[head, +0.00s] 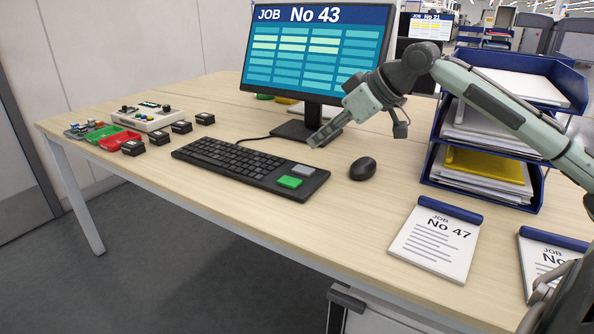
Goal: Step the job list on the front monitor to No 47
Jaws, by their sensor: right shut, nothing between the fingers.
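The front monitor (315,50) stands on the desk and its header reads JOB No 43. The black keyboard (240,163) lies in front of it, with a large green key (289,182) and a large grey key (303,171) at its right end. My right gripper (314,142) is shut and empty. It hangs in front of the monitor stand, above and beyond the grey key in the picture, apart from the keys as far as I can see. A job sheet (435,243) marked No 47 lies at the front right. My left gripper is out of view.
A black mouse (363,168) lies right of the keyboard. A blue tray stack (437,135) with papers stands at the right, partly behind my right arm. Small black boxes (181,127) and a green and red bin set (120,139) sit at the left. A rear monitor (431,26) reads No 21.

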